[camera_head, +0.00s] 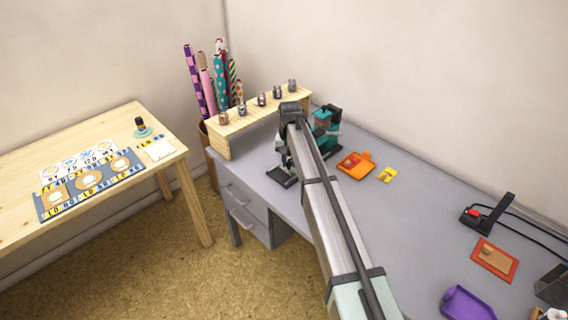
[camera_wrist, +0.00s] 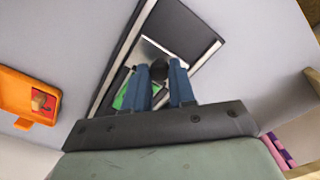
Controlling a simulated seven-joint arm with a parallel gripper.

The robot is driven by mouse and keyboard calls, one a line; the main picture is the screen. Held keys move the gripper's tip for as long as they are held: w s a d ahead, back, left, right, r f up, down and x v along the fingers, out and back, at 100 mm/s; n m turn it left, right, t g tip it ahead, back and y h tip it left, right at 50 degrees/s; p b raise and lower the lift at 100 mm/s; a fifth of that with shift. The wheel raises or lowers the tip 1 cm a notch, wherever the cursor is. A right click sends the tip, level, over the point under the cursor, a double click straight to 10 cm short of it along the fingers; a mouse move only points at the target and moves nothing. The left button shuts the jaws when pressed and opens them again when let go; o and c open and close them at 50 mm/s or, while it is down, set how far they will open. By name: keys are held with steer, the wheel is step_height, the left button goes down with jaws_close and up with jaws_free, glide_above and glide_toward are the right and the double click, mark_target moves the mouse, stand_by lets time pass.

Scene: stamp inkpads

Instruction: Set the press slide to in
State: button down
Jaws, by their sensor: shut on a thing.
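The teal press (camera_head: 327,118) stands on the grey desk near the wooden shelf. A dark flat plate (camera_head: 283,177), apparently part of its slide, shows to the front left of it, partly hidden by my arm. In the wrist view, the press slide has a silver plate (camera_wrist: 192,49) lying in a dark-edged track, with a green patch beside the fingers. My gripper (camera_wrist: 168,72) has its two blue fingers shut on a small dark knob at the slide. In the head view, my wrist covers the grasp. I cannot tell how far in the slide sits.
An orange inkpad (camera_head: 356,165) and a small yellow piece (camera_head: 387,174) lie right of the press. The wooden shelf (camera_head: 222,142) with several stamps stands behind it at left. Wrapping rolls stand beyond the desk. The right desk holds a black device, a red-edged pad and a purple tray (camera_head: 466,304).

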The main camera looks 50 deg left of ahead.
steer(key=c, duration=0.9)
jaws_free()
steer(key=shift+c, duration=0.2)
step_height(320, 180, up, 14)
steer(key=shift+f, duration=0.15)
